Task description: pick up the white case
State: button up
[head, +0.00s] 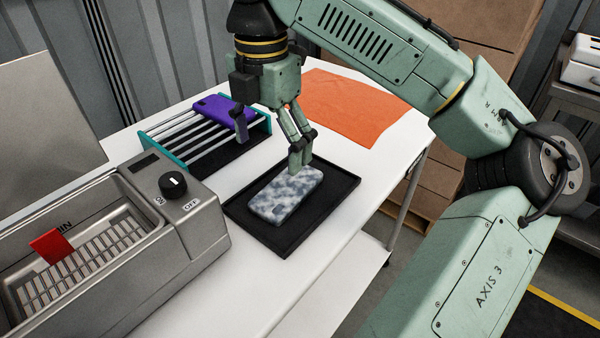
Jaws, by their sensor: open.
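The white case (285,194) is a flat, rounded phone case with blue-grey mottling. It lies in a shallow black tray (335,212) on the white table. My gripper (270,146) points down above the tray, with its fingers spread apart and nothing between them. One fingertip is near the far end of the case in the picture. I cannot tell whether it touches the case.
A teal-ended rack with rods (180,150) bears a purple case (222,107) behind the tray. A grey metal bath (200,215) with a knob and a red piece (52,246) stands at left. An orange cloth (352,110) lies at the back right.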

send_over(277, 197)
jog(key=f, duration=0.4)
jog(key=shift+s+a+f, duration=0.1)
jog(key=shift+s+f, duration=0.2)
jog(key=shift+f, duration=0.05)
jog(key=shift+w+f, duration=0.15)
jog(key=shift+f, duration=1.35)
jog(key=shift+w+f, duration=0.15)
jog(key=shift+f, duration=1.35)
jog(key=shift+f+p, duration=0.2)
jog(key=shift+p, duration=0.1)
jog(key=c, duration=1.1)
jog(key=shift+r, duration=0.1)
